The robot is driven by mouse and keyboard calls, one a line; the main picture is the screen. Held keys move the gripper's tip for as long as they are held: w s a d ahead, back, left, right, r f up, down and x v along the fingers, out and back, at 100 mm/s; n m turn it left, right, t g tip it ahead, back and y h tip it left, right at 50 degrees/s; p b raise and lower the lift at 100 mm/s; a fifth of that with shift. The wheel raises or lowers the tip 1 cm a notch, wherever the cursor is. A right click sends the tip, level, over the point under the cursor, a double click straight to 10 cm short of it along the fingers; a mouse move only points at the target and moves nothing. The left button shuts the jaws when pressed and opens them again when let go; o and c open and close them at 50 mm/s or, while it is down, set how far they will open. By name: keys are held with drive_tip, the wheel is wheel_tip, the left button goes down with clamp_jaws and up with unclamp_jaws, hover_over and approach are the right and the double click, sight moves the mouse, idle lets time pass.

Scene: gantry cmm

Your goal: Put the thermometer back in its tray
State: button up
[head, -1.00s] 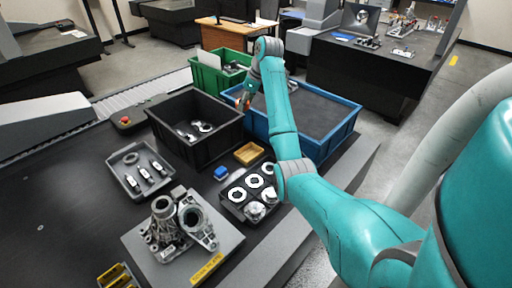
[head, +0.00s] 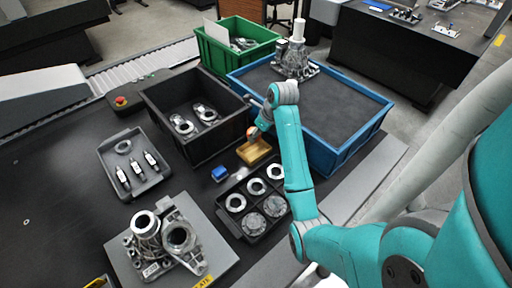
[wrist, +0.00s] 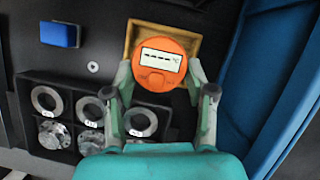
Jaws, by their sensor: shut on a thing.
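The thermometer (wrist: 163,60) is a round orange device with a white display showing dashes and °C. My gripper (wrist: 161,78) is shut on it, one finger on each side. In the head view a bit of its orange (head: 251,132) shows at my gripper (head: 257,134), by the far edge of the small tan tray (head: 255,153). In the wrist view the tray (wrist: 192,44) lies behind the thermometer, which hides much of its inside. The tray's inside looks empty in the head view. I cannot tell the exact gap between thermometer and tray.
A blue bin (head: 348,150) stands close on the right, with a metal casting at its back. A black bin (head: 162,128) stands left of the tray. A small blue block (head: 219,173) and a black tray of rings (head: 226,218) are nearby.

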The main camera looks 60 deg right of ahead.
sight(254, 152)
drive_tip(key=shift+f, duration=4.4)
drive_tip(key=shift+f, duration=0.15)
drive_tip(key=o, duration=1)
drive_tip(key=v, duration=1.2)
drive_tip(key=shift+r, duration=0.25)
